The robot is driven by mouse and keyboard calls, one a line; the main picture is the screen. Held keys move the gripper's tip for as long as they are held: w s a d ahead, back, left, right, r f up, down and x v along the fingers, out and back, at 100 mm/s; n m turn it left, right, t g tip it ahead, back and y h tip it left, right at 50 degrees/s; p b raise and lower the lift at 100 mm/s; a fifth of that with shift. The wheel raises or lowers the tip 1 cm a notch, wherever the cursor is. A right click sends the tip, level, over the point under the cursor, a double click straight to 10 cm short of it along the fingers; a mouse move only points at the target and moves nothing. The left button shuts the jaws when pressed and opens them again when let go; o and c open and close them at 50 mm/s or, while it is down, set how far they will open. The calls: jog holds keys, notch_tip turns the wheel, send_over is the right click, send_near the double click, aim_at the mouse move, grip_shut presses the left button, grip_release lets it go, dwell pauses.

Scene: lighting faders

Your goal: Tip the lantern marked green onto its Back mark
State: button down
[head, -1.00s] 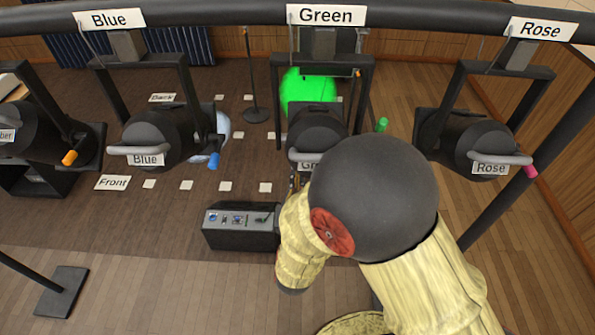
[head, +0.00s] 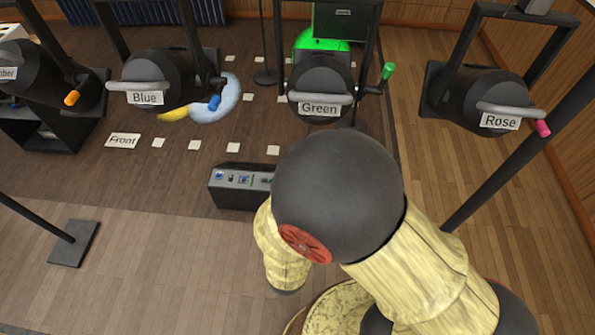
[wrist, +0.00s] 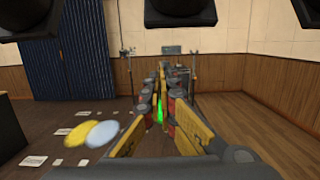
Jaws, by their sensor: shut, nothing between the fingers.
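The lantern marked Green (head: 320,80) is a dark can hanging in a black yoke, with a grey front handle, a white label and a green side knob (head: 388,71). A green light pool (head: 318,40) shows behind it on the floor. In the wrist view, a dark lantern (wrist: 180,10) hangs at the top centre, probably this one. My gripper (wrist: 163,72) is shut and empty, its fingers converging below that lantern and apart from it. Green shows between the finger links. In the head view my arm hides the gripper. The Back mark is not in the head view now.
The Blue lantern (head: 160,78) hangs to the left and the Rose lantern (head: 485,100) to the right. A control box (head: 240,187) stands on the floor beside my arm. The Front mark (head: 122,141) and several white floor squares lie on the left. A slanted pole (head: 500,170) stands on the right.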

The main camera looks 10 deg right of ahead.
jog(key=shift+v, duration=1.2)
jog(key=shift+f, duration=0.2)
